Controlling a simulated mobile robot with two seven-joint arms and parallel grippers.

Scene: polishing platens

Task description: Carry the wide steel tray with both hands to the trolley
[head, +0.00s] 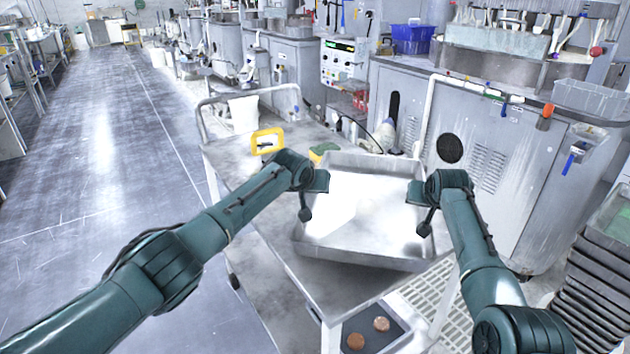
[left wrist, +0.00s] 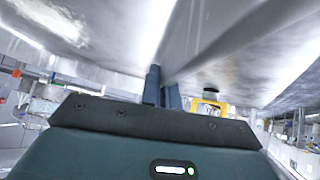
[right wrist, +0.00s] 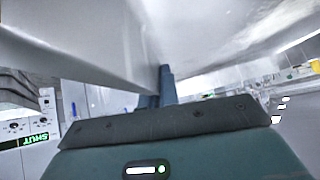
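The wide steel tray (head: 365,250) is a shallow, bright metal pan, level and apparently empty. It is over the right part of the trolley (head: 255,210), with its right side reaching to or past the trolley's edge. I cannot tell whether it rests on the top or hangs just above it. My left gripper (head: 318,184) is at the tray's left wall and my right gripper (head: 416,192) at its right wall. In the left wrist view the fingers (left wrist: 162,88) close around the tray wall; the right wrist fingers (right wrist: 157,90) do the same.
A yellow-framed item (head: 267,141) and a small green-and-yellow thing (head: 322,151) are on the trolley beyond the tray. A dark tray with two copper discs (head: 380,324) is low in front. Grey machines (head: 500,150) stand behind and right. Open floor (head: 100,150) is at left.

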